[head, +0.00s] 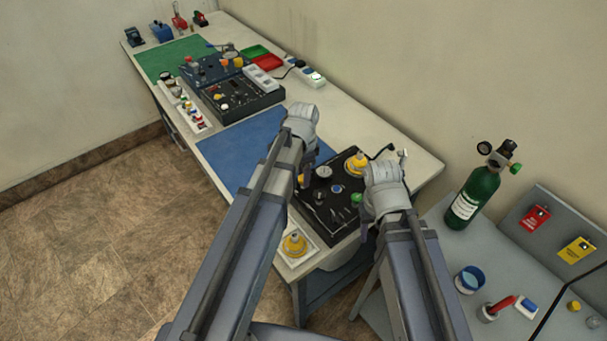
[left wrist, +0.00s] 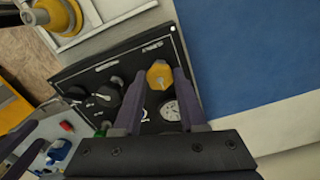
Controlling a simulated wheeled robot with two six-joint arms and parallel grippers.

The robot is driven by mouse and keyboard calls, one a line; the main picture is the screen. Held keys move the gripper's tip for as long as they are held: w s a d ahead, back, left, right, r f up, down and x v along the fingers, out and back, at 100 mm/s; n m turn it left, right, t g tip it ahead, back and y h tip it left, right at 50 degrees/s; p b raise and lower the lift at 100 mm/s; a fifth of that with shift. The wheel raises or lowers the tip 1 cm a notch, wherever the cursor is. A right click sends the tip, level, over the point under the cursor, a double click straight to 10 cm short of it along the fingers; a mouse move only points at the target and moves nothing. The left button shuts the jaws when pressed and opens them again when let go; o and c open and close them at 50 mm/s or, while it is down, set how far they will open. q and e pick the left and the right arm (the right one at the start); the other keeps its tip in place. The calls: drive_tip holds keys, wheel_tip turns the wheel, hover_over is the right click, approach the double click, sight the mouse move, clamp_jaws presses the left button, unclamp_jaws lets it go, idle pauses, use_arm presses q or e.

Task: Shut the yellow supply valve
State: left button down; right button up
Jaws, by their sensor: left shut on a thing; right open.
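The yellow supply valve shows in the left wrist view as a yellow knob (left wrist: 158,75) on the black panel (left wrist: 85,78), beside a round white gauge (left wrist: 171,110). My left gripper (left wrist: 158,82) has its two fingers on either side of the knob and is shut on it. In the head view my left gripper (head: 303,182) is low over the panel's left edge, and it hides the knob there. The gauge (head: 323,170) shows just to its right. My right gripper (head: 366,218) is open at the panel's right side; its fingers are partly hidden by its own hand.
A yellow dome-shaped part (head: 355,164) stands at the panel's back, and another (head: 294,244) sits on a white tray in front. A blue mat (head: 245,150) lies left of the panel. A green cylinder (head: 474,197) stands on the grey side table at right.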

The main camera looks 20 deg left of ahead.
use_arm(q)
drive_tip(key=shift+c, duration=2.3)
unclamp_jaws()
drive_tip(key=shift+r, duration=0.1)
wheel_tip(320, 180, up, 8)
drive_tip(key=p, duration=0.8)
drive_tip(key=shift+f, duration=0.2)
drive_tip(key=shift+d+f, duration=0.1)
drive_tip(key=s+d+f+n+b, duration=0.2)
drive_tip(key=s+d+n, duration=0.1)
drive_tip(key=s+d, duration=0.2)
drive_tip(key=s+d+f+n+y+b, duration=0.1)
drive_tip(key=s+d+f+n+b, duration=0.2)
drive_tip(key=s, duration=0.6)
drive_tip(key=shift+s+d+n+b, duration=0.15)
drive_tip(key=shift+d+n+b, duration=0.3)
drive_tip(key=shift+d, duration=0.6)
